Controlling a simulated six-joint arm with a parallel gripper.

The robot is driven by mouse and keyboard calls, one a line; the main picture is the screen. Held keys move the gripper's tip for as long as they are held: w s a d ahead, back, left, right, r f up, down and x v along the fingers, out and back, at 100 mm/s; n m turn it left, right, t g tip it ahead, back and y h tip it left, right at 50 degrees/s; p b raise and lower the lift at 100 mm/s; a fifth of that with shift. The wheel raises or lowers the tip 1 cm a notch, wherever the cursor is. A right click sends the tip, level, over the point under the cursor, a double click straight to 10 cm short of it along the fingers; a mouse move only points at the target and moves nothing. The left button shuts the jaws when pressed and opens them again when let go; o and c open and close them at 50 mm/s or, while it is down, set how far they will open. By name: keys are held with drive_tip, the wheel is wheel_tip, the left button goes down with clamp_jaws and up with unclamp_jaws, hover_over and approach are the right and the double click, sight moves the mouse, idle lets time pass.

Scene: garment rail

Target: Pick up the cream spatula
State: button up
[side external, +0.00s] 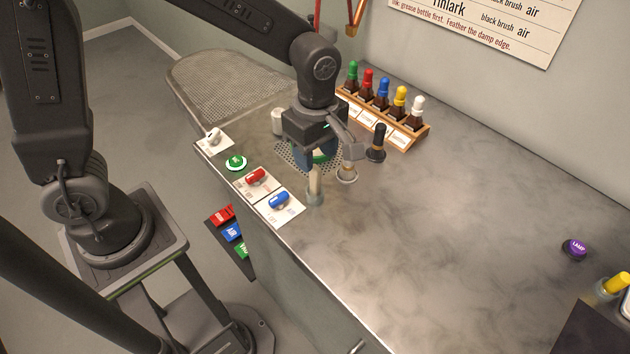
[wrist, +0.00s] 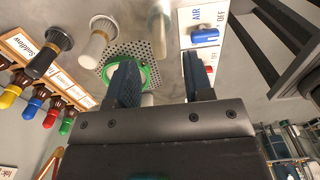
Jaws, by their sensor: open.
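The cream spatula (side external: 315,181) appears to be the cream upright piece standing in a small grey holder (side external: 315,199) near the bench's front edge. In the wrist view a pale upright piece (wrist: 160,22) at the top, cut by the frame edge, looks like the same thing. My gripper (side external: 317,163) is just behind and above it in the side view, over the perforated plate. In the wrist view the two dark blue fingers of my gripper (wrist: 158,72) are spread apart, with nothing held between them. The spatula is beyond the fingertips.
A green ring (wrist: 146,72) lies on the perforated plate below my fingers. A black-topped brush (side external: 376,140) and a pale one (side external: 347,170) stand close by. A wooden bottle rack (side external: 412,136) is behind; red (side external: 256,176) and blue (side external: 279,200) switches are left. The right bench is mostly clear.

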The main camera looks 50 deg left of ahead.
sight(315, 180)
drive_tip(key=shift+w+a+f, duration=0.1)
drive_tip(key=shift+f, duration=1.9)
drive_tip(key=shift+a+f, duration=0.1)
drive_tip(key=shift+f, duration=1.85)
clamp_jaws()
